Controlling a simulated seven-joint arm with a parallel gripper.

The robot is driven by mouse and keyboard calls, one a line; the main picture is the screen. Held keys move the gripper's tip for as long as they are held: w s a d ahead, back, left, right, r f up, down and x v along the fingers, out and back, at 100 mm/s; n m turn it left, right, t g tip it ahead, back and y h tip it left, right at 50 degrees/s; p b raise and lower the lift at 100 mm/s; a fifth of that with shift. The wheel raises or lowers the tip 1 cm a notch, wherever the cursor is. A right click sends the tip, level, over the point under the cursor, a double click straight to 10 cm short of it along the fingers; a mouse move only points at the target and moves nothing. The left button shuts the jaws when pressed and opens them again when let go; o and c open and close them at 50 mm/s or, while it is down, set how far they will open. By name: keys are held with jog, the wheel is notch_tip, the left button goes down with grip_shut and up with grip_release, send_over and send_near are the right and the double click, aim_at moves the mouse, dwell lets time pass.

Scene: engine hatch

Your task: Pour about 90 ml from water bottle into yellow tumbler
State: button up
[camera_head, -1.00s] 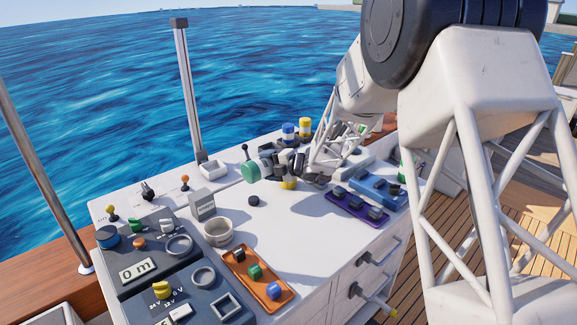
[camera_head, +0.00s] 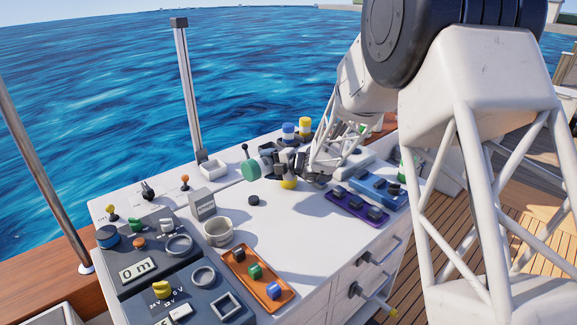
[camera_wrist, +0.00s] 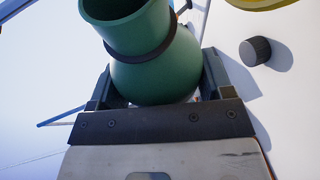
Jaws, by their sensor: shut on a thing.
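The green water bottle (camera_wrist: 155,65) is between the jaws of my gripper (camera_wrist: 157,100) in the wrist view, with a dark ring around its neck. Its open-looking end is at the top of that view. In the head view the bottle (camera_head: 251,171) shows as a green piece beside my gripper (camera_head: 280,163), above the table, and looks tilted. The yellow tumbler (camera_head: 288,184) is low beside my gripper and partly hidden by it. A yellow rim (camera_wrist: 258,3) shows at the top right of the wrist view. I cannot see any water.
A black cap (camera_head: 254,200) lies on the white table, also in the wrist view (camera_wrist: 256,51). Blue (camera_head: 288,132) and yellow (camera_head: 305,128) banded containers stand behind my gripper. A beige cup (camera_head: 218,232), an orange tray (camera_head: 276,303) and a purple tray (camera_head: 345,207) stand nearer the front.

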aim_at(266, 172)
dwell(0.3)
jog(key=shift+f, duration=0.15)
jog(key=shift+s+a+r+n+h, duration=0.1)
jog(key=shift+r+n+h, duration=0.1)
jog(key=shift+n+h, duration=0.3)
jog(key=f, duration=0.1)
jog(key=f+n, duration=0.1)
jog(key=f+t, duration=0.1)
jog(key=shift+s+a+n+h, duration=0.3)
jog(key=shift+h, duration=0.1)
jog(key=shift+r, duration=0.1)
jog(key=shift+w+d+r+n+h, duration=0.15)
jog(key=shift+n+h, duration=0.25)
jog(key=shift+n, duration=0.2)
dwell(1.3)
